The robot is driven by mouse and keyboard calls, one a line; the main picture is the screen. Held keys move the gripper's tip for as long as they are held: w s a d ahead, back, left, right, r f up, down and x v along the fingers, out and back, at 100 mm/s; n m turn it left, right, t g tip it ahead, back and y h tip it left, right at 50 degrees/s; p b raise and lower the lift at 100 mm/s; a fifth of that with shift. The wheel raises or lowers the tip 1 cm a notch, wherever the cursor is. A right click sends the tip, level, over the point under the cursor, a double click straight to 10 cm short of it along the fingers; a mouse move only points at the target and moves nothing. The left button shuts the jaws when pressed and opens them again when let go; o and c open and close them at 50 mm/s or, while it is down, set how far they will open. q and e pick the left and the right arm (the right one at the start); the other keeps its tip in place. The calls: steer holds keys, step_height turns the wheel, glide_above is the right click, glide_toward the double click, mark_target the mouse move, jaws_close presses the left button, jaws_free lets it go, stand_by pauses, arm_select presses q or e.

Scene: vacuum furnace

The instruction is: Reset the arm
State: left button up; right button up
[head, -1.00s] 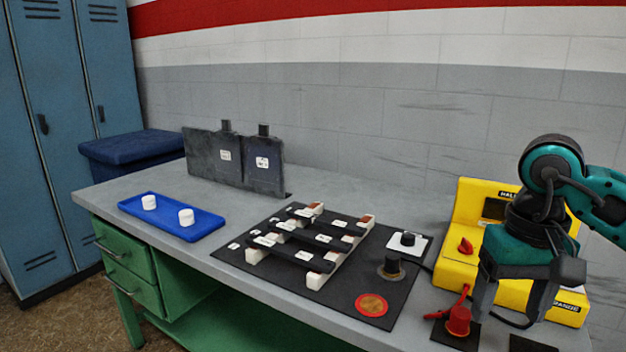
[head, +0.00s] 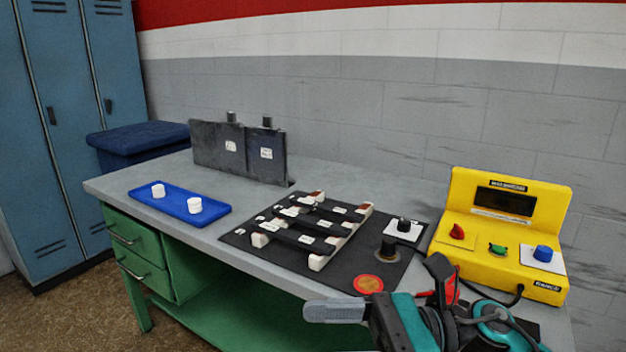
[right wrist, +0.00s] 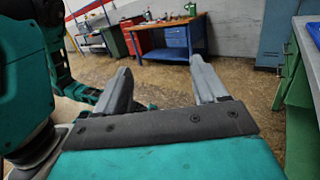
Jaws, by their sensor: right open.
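My right gripper (right wrist: 160,64) is open, with two grey fingers spread apart and nothing between them in the right wrist view. In the head view the right arm (head: 408,322) is low at the bottom right, in front of the bench edge. One grey finger (head: 335,310) points left there; the other cannot be made out. My left gripper is in neither view.
The grey bench (head: 325,185) carries a yellow control box (head: 470,260), a black mat with white-and-black bars (head: 300,230), a blue tray (head: 172,210) and dark plates (head: 240,150). The wrist view shows open floor (right wrist: 160,95) and a distant blue-drawered bench (right wrist: 180,37).

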steer(key=w+d+f+n+t+h+p, duration=0.1)
steer(key=w+d+f+n+t+h, duration=0.35)
steer(key=n+t, duration=0.95)
steer(key=w+d+f+n+t+h, duration=0.1)
steer(key=d+f+n+t+h, duration=0.5)
steer(key=n, duration=1.5)
steer(key=s+d+f+m+g+h, duration=0.2)
steer(key=s+f+m, duration=0.4)
steer(key=f, duration=0.3)
steer(key=s+d+f+m+g+h, duration=0.3)
steer(key=s+f+m+g+h, duration=0.1)
steer(key=f+m, duration=0.5)
steer(key=shift+s+f+g+h+p, duration=0.35)
steer(key=shift+s+f+g, duration=0.35)
steer(key=shift+s+g, duration=0.15)
